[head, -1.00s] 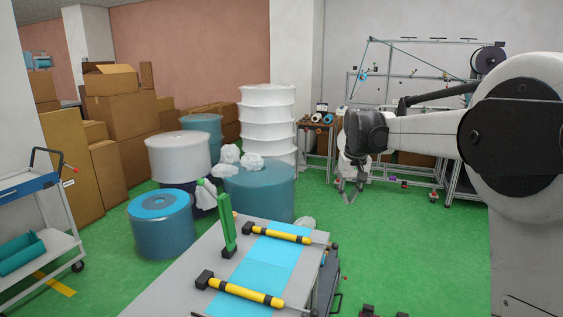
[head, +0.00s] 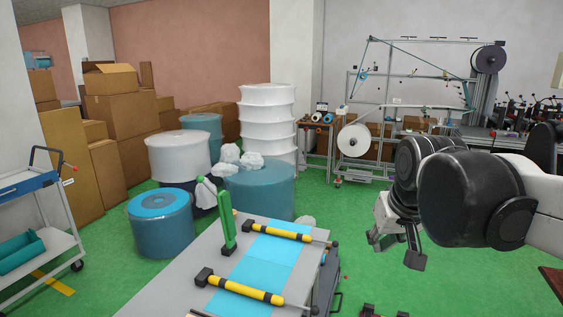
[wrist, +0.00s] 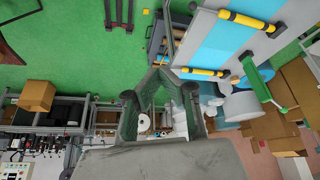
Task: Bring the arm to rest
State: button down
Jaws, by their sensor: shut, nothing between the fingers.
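My gripper (head: 396,250) hangs in the right half of the head view, over the green floor and to the right of the table. It is shut and holds nothing. My arm reaches in from the right edge behind it. In the wrist view my gripper (wrist: 158,72) shows in the middle, its fingers angled in toward each other. Nothing touches the fingers.
A grey table (head: 178,294) with a blue strip carries two yellow-and-black rollers (head: 245,291) and a green upright (head: 225,220). Blue drums (head: 160,237) and stacked white rolls (head: 267,117) stand behind it. A machine frame (head: 420,75) stands at the back right. Green floor lies between.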

jog(key=s+f+t, duration=0.1)
jog(key=s+f, duration=0.7)
jog(key=s, duration=0.5)
jog(key=shift+s+f+t+b, duration=0.2)
jog(key=shift+t+b, duration=0.1)
jog(key=shift+t, duration=0.1)
